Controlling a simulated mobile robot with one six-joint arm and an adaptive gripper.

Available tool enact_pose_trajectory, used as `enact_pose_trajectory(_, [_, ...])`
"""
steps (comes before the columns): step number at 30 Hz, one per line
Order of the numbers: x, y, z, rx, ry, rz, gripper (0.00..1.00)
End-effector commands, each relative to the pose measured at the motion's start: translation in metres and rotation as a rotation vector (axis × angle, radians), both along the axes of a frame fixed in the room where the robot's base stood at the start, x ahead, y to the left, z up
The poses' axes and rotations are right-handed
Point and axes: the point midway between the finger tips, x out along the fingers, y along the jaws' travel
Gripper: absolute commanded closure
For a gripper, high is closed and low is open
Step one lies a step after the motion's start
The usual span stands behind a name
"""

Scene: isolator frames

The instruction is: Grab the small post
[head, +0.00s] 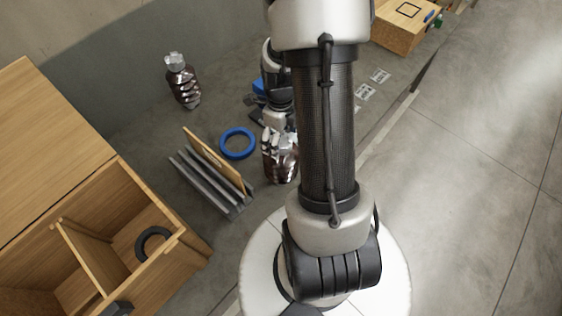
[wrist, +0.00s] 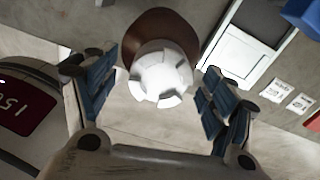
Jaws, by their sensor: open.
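A brown ribbed post with a pale metal cap (wrist: 162,72) stands between the fingers of my gripper (wrist: 160,98) in the wrist view, seen from above. The fingers are open, one on each side of the cap, with a gap showing on both sides. In the head view a brown post (head: 282,168) stands just beyond my arm, and my gripper (head: 275,132) is at its top; my arm partly hides this spot. Another brown ribbed post with a grey cap (head: 183,82) stands apart at the back left.
A blue ring (head: 237,143) lies left of the nearer post. A rack of upright plates (head: 208,178) stands in front of it. A wooden box with compartments (head: 180,232) holds a black ring (head: 153,244). A device with a dark display (wrist: 25,107) is left of my gripper.

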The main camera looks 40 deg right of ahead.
Motion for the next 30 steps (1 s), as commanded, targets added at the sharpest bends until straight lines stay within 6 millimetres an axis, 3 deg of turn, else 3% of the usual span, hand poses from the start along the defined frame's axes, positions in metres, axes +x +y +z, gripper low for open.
enact_pose_trajectory(11, [-0.002, -0.001, -0.05, 0.002, 0.001, 0.0, 0.23])
enact_pose_trajectory(18, [-0.001, -0.002, -0.05, 0.0, 0.0, 0.0, 0.23])
enact_pose_trajectory(30, [-0.001, -0.002, -0.049, 0.0, 0.0, 0.0, 0.5])
